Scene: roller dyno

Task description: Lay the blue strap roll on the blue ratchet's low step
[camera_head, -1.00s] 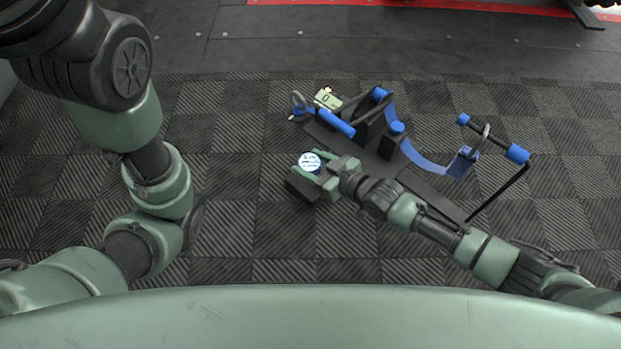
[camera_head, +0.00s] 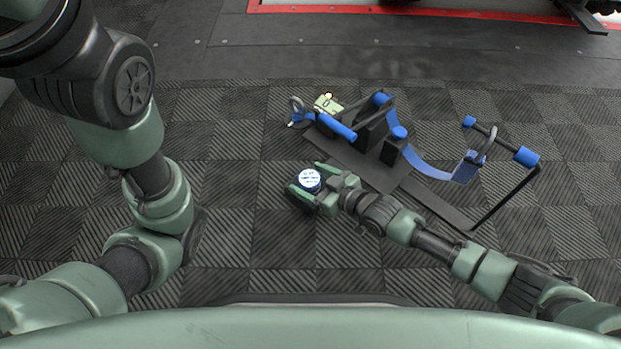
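The blue strap roll (camera_head: 309,180), a small round with a white printed label facing up, sits between the fingers of my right gripper (camera_head: 308,182). The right gripper appears shut on it and holds it in front of the black base plate, lower in the picture and apart from it. The blue ratchet (camera_head: 337,126), with a blue handle and metal loop, lies at the plate's far left end.
A blue strap (camera_head: 430,172) curves right to a second buckle (camera_head: 470,163) and a black bar frame with blue ends (camera_head: 526,157). A small pale green box (camera_head: 327,104) is behind the ratchet. Dark tiled floor (camera_head: 240,220) is clear at the left.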

